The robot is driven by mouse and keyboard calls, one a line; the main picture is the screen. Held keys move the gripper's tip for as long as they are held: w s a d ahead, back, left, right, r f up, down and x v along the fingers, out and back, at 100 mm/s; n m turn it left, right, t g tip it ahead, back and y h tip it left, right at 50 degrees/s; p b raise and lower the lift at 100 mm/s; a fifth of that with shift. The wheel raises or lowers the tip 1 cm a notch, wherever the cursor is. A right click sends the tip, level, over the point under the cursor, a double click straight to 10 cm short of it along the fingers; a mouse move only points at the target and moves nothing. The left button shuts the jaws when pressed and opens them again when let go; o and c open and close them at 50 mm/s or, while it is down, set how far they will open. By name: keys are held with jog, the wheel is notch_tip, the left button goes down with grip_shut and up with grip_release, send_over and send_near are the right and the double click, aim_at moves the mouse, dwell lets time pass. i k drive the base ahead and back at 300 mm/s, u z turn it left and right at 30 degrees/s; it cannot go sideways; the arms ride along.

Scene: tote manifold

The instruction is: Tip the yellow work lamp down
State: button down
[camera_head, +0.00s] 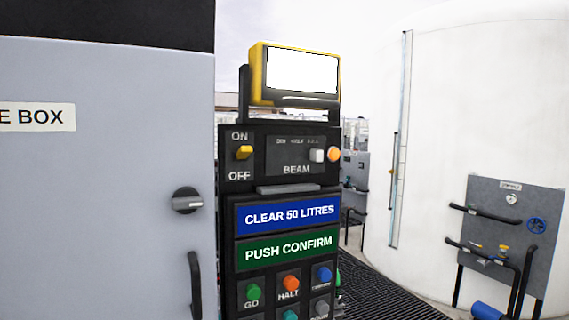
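The yellow work lamp (257,75) sits in a dark bracket on top of the black control panel (228,185). Its white lit face points toward me and looks close to upright. A yellow ON/OFF switch (244,153) is below it at left. A pale BEAM knob (317,155) and a small orange light (334,154) are at right. My gripper does not show in this view.
A grey cabinet (110,200) with a dark knob (187,200) and handle stands close at left. Coloured buttons, including green GO (253,292), sit low on the panel. A white tank (470,110) and grey pipe board (490,190) stand at right, beyond dark grating (385,290).

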aim_at(282, 76)
jog(key=u, duration=0.8)
jog(key=k, duration=1.15)
jog(key=z, duration=0.8)
jog(key=i, duration=1)
jog(key=u, duration=0.1)
